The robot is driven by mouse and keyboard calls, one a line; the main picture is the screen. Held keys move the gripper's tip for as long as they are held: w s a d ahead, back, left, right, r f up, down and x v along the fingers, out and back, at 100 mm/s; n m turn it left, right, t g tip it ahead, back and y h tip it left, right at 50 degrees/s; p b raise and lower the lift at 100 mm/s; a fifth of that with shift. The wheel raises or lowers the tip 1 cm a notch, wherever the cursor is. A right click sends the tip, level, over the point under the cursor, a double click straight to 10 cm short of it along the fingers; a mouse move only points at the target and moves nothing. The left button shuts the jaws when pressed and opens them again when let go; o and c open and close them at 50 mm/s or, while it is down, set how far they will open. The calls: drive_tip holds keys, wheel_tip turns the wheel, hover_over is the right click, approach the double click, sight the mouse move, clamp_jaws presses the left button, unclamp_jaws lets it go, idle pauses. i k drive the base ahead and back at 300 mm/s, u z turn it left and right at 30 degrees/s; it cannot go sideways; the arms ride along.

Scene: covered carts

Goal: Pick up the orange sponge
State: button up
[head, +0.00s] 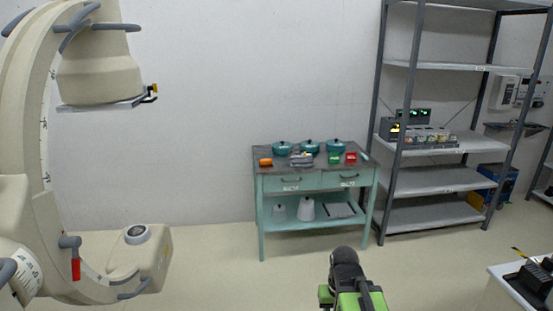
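A small orange block (266,162), which looks like the orange sponge, lies at the left end of the dark top of a teal cart (317,183). It is near the cart's front left corner. The cart stands against the far wall. Part of my arm, green and black, shows at the bottom of the head view, well short of the cart. No gripper fingers can be made out, so my gripper is not seen clearly. Nothing is seen touching the orange block.
Several teal lidded pots (310,147), a grey item (301,159), a green box (334,158) and a red box (351,157) share the cart top. Metal shelving (430,181) stands close on the right. A large beige machine (35,150) fills the left. Open floor lies before the cart.

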sight(263, 162)
drive_tip(key=u, duration=0.1)
drive_tip(key=i, duration=2.1)
drive_tip(key=u, duration=0.8)
drive_tip(key=i, duration=2)
drive_tip(key=u, duration=0.5)
drive_tip(key=k, duration=0.7)
drive_tip(key=u, duration=0.2)
drive_tip(key=i, duration=0.9)
drive_tip(key=z, duration=0.1)
